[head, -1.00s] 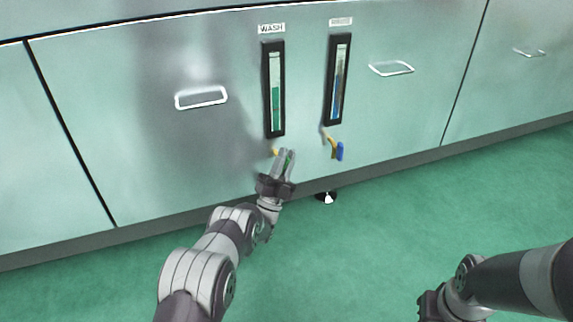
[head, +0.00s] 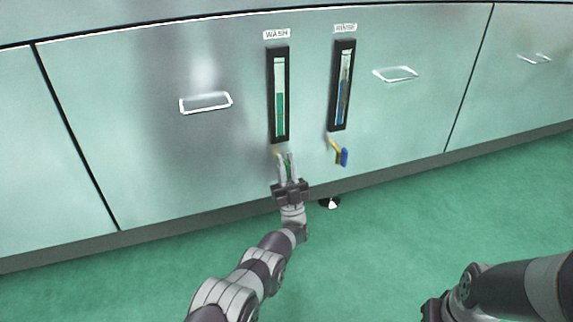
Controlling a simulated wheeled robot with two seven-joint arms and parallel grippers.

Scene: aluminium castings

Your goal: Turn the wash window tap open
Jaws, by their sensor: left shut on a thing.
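The wash window (head: 279,95) is a black-framed upright gauge with green liquid, under a label reading WASH (head: 277,34). Its tap (head: 287,167) sits just below, with a yellow stem and a green handle, partly hidden by my fingers. My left gripper (head: 286,158) is shut on the tap's green handle, one finger on each side, reaching up from below. My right gripper (head: 432,311) is at the bottom right, over the floor and away from the cabinet; its fingers are not clear.
The second window (head: 342,85) holds blue liquid, and its tap (head: 341,155) with a blue handle is close to the right of my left gripper. Drawer handles (head: 206,103) and (head: 396,74) jut from the metal front.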

